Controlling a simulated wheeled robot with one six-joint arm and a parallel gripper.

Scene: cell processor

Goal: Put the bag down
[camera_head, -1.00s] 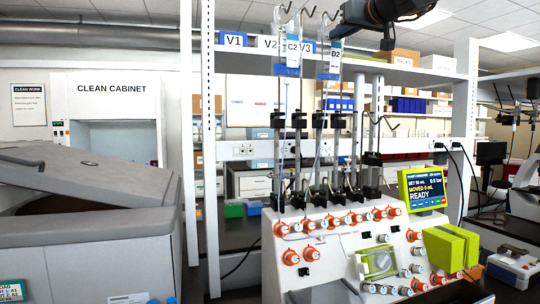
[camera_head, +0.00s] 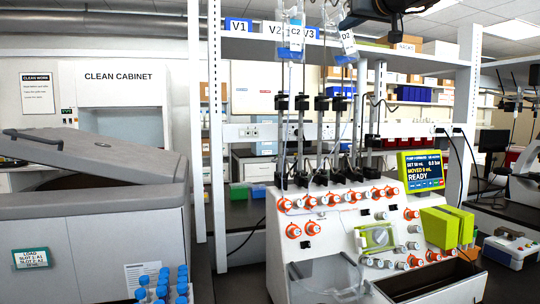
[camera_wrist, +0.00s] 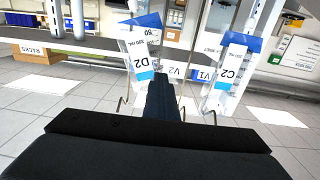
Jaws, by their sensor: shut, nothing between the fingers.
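The clear bag D2 (camera_head: 348,43), with a blue band and a white label, hangs tilted near the top of the head view; its upper end is out of frame. The bag C2 (camera_head: 292,45) hangs upright to its left. In the wrist view, D2 (camera_wrist: 142,62) is left of my fingers and C2 (camera_wrist: 229,70) is to the right. My gripper (camera_head: 346,22) is shut and shows dark beside D2's upper part; its fingers also show in the wrist view (camera_wrist: 162,100). I cannot tell whether they touch D2 or what bears its top.
The processor (camera_head: 330,225) stands below, with tubes, rods and a screen (camera_head: 421,170) reading READY. A shelf (camera_head: 250,45) labelled V1 to V3 runs behind the bags. A grey centrifuge-like unit (camera_head: 90,235) is at left, blue-capped tubes (camera_head: 162,290) at the bottom.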

